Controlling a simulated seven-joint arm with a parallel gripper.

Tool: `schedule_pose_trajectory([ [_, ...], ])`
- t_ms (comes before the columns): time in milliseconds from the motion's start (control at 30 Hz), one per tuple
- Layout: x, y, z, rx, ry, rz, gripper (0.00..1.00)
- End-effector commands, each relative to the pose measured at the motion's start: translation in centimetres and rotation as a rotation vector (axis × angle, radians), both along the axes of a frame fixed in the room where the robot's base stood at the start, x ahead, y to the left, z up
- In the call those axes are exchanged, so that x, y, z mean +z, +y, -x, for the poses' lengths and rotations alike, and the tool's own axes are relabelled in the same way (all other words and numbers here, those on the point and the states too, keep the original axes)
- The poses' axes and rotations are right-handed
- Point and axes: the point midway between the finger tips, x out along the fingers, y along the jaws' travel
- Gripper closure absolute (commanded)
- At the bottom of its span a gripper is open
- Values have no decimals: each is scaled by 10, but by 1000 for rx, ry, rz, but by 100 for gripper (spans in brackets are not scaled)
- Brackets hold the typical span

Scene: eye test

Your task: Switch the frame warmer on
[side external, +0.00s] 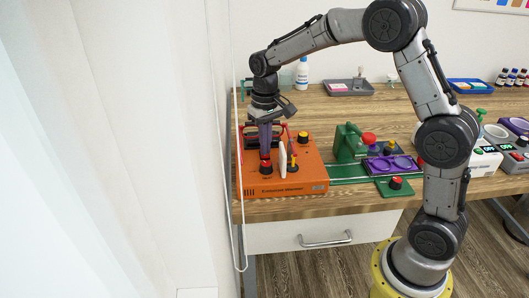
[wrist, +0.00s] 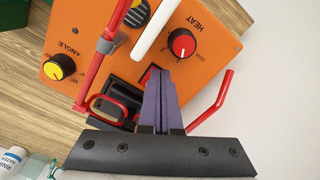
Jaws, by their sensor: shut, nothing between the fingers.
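The orange box (side external: 310,175), which I take to be the frame warmer, stands at the table's front left; its front lettering is too small to read. It fills much of the wrist view (wrist: 95,25). A red knob marked HEAT (wrist: 182,42) is on its top, also in the side view (side external: 265,168). A black part with a red piece (wrist: 144,79) sits by my fingertips, mostly hidden; I cannot tell if it is a switch. My gripper (wrist: 158,72) is shut and empty, pointing down over the box near the HEAT knob (side external: 265,155). Contact cannot be told.
Red rods (wrist: 106,50) and a white bar (wrist: 155,27) rise close to my fingers. A yellow-topped ANGLE knob (wrist: 60,67) is near a box corner. A green device (side external: 348,142) with a purple tray (side external: 378,168) stands to the right. The table behind is partly clear.

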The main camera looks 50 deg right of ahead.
Motion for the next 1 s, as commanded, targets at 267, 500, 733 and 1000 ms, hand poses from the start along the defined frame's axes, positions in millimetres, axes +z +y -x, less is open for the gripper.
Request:
schedule_pose_trajectory([
  [267,-4,0,0,0,0,0,100],
  [500,-7,0,0,0,0,0,100],
  [733,-10,0,0,0,1,0,100],
  [1000,-14,0,0,0,0,0,100],
])
